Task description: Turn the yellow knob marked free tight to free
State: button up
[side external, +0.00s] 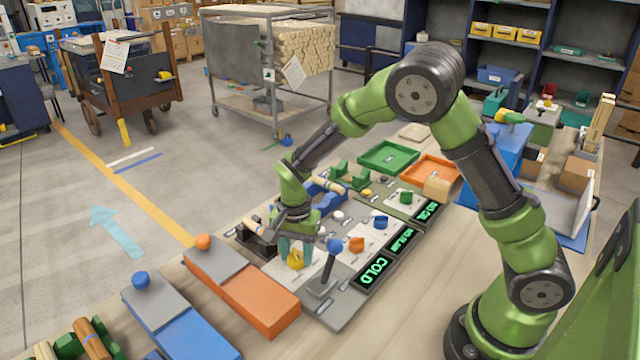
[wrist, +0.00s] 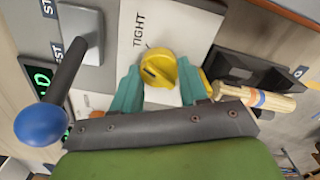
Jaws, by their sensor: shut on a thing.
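The yellow knob (side external: 295,260) sits on a white plate on the bench, low in front of my arm. In the wrist view the yellow knob (wrist: 160,66) is round with a raised grip and a dark mark on its left side. The word TIGHT (wrist: 138,30) is printed on the plate beside it; the word free cannot be seen. My gripper (side external: 297,250) reaches down over the plate. Its two teal fingers stand either side of the knob, shut on it, as the wrist view of my gripper (wrist: 160,82) also shows. The fingers hide part of the plate.
A lever with a blue ball (wrist: 40,124) stands close beside my gripper. On the other side is a dark holder (wrist: 240,68) with a wooden turned piece (wrist: 262,100). Orange (side external: 357,245) and blue (side external: 380,222) knobs and lit displays (side external: 374,273) are to the right. An orange box (side external: 255,297) is front left.

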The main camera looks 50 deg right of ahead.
aim_at(295, 252)
jog(key=n, duration=0.7)
jog(key=shift+w, duration=0.1)
jog(key=n, duration=0.4)
jog(key=shift+a, duration=0.1)
jog(key=shift+n, duration=1.6)
jog(key=o, duration=1.1)
jog(key=shift+c, duration=0.2)
notch_tip(295, 252, up, 17)
